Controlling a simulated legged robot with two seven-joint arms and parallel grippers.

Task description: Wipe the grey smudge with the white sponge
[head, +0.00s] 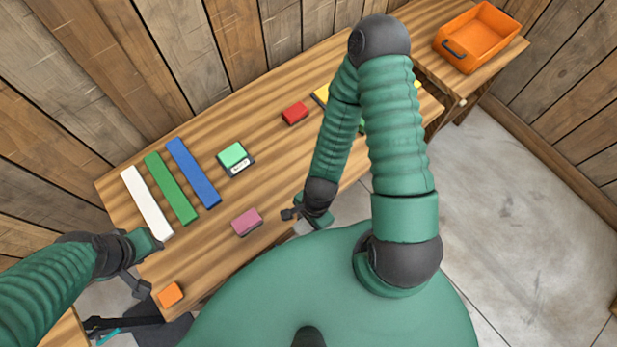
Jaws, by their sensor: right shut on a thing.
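My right gripper (303,218) is low at the table's front edge, right of the pink block. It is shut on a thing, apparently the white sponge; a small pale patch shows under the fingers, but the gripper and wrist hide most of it. I see no grey smudge; my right arm covers part of the table. My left gripper (138,284) is at the table's left end, below the long white bar; its fingers are too small and dark to read.
The wooden table (270,130) holds white (147,202), green (171,188) and blue (193,173) bars, a mint-green block (233,154), and pink (247,222), red (295,113) and orange (170,295) blocks. An orange crate (476,36) stands on another table at the back right.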

